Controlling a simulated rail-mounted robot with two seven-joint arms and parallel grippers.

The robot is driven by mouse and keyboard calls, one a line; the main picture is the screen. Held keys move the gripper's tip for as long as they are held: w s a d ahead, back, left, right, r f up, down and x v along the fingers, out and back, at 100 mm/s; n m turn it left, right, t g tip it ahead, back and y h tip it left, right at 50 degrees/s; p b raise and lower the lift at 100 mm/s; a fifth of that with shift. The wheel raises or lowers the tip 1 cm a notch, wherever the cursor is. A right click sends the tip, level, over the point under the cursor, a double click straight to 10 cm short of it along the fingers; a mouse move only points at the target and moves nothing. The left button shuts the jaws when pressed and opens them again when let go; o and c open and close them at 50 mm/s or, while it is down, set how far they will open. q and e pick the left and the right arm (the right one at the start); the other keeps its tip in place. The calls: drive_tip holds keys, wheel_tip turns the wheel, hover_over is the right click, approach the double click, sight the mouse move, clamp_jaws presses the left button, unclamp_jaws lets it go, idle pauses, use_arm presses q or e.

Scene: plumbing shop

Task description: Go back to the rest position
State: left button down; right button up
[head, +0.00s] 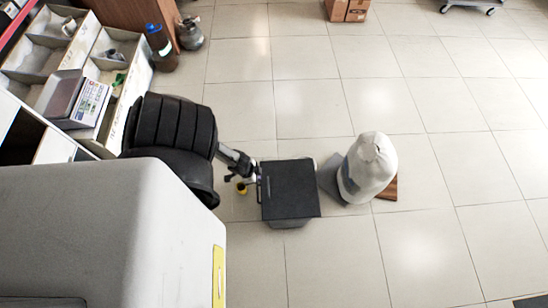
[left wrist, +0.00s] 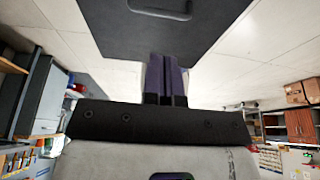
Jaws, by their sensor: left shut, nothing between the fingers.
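My left gripper (left wrist: 165,60) shows in the left wrist view with its dark purplish fingers together and nothing between them. A dark panel with a handle (left wrist: 120,25) fills the top of that view beyond the fingertips; I cannot tell whether they touch. In the head view I cannot make out the left gripper's fingers. My right gripper is in neither view.
A black case (head: 290,185) stands on the tiled floor beside a white cap-like object (head: 367,168). Divided bins (head: 108,42) line the upper left. Floor at the right is mostly clear.

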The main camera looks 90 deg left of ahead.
use_arm(q)
drive_tip(key=shift+s+r, duration=0.35)
drive_tip(key=shift+r, duration=0.1)
drive_tip(key=s+a+m+g+y, duration=0.2)
drive_tip(key=s+g, duration=0.1)
drive_tip(key=s, duration=0.1)
drive_tip(key=w+d+r+t+h, duration=0.1)
drive_tip(key=w+d+r, duration=0.4)
drive_tip(key=d+r, duration=0.45)
drive_tip(key=w+d+r+t, duration=0.1)
drive_tip(key=w+d+r, duration=0.6)
drive_tip(key=r, duration=0.4)
drive_tip(key=w+d+r+t+h, duration=0.1)
drive_tip(key=w+d+r, duration=0.3)
drive_tip(key=d+r, duration=0.6)
wheel_tip(320, 180, up, 29)
drive_tip(key=p, duration=2.9)
drive_tip(key=shift+a+f, duration=0.2)
